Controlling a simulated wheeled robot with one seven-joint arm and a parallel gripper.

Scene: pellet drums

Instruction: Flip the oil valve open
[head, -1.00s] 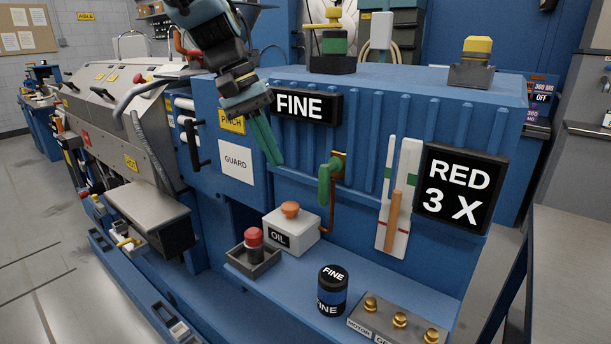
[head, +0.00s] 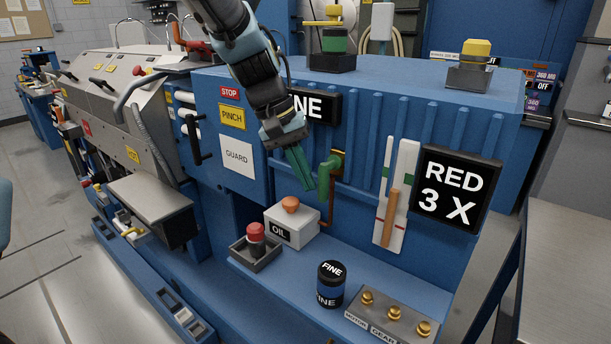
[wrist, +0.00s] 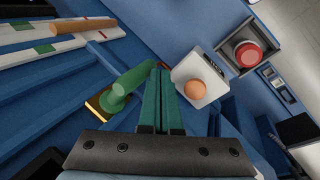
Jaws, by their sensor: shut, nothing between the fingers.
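The oil valve is a green lever (head: 325,172) on a brass mount with a brown pipe running down toward the white OIL box (head: 292,228), which has an orange knob on top. The lever hangs downward from its mount. In the wrist view the green lever (wrist: 132,80) lies just left of my fingers, and the OIL box (wrist: 190,72) lies to their right. My gripper (head: 308,187) is shut and empty, its green fingers pointing down, close to the left of the lever. In the wrist view the fingertips (wrist: 160,72) appear beside the lever's end; I cannot tell whether they touch.
A red button in a grey tray (head: 256,258) stands left of the OIL box. A black FINE canister (head: 331,284) and a plate with brass knobs (head: 392,318) are on the blue shelf. A white gauge (head: 386,221) with an orange lever is right of the valve.

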